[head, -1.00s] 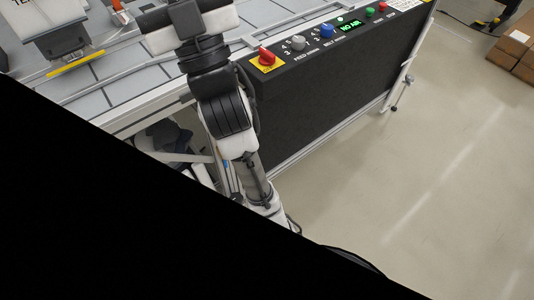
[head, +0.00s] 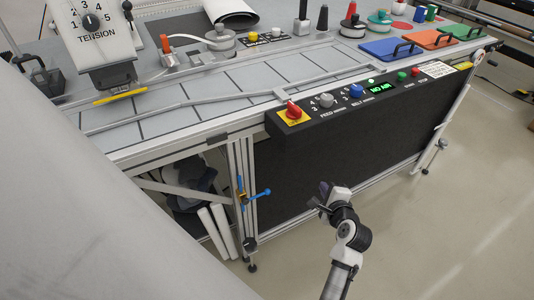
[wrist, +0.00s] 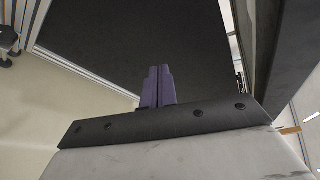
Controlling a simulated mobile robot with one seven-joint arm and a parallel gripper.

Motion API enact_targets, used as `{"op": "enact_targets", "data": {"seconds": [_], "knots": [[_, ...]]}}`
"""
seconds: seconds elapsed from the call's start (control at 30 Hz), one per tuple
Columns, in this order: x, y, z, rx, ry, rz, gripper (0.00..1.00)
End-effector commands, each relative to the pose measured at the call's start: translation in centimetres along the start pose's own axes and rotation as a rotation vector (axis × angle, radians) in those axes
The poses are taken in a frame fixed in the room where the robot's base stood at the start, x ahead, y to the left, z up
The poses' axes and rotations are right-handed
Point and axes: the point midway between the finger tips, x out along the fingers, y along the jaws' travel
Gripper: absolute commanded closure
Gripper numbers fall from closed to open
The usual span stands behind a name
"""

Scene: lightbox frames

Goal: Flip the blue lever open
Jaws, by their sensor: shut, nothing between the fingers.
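The blue lever (head: 256,194) is at the front of the metal frame leg, below the table edge in the head view. It sticks out to the right, roughly level, from a small yellow fitting (head: 242,196) on the leg. My gripper (head: 323,190) is to the right of the lever, apart from it, in front of the black panel. Its purple fingers are shut and empty, and they show in the wrist view (wrist: 157,84) against the dark panel. The lever cannot be made out in the wrist view.
The black panel (head: 350,155) hangs below a control strip with knobs and a green "NO AIR" display (head: 380,88). The floor at right is clear.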

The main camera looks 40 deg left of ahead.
Motion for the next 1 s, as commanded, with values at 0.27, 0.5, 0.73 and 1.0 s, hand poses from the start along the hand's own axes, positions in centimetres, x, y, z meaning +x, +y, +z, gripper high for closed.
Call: {"op": "enact_targets", "data": {"seconds": [0.27, 0.5, 0.73, 1.0], "knots": [[0.9, 11.8, 5.9, 0.767, -0.188, 0.169, 1.00], [0.3, 16.0, 8.0, 1.102, -0.224, 0.255, 1.00], [0.2, 16.4, 8.2, 1.148, -0.227, 0.265, 1.00], [0.6, 16.4, 8.4, 1.143, -0.228, 0.264, 1.00]]}}
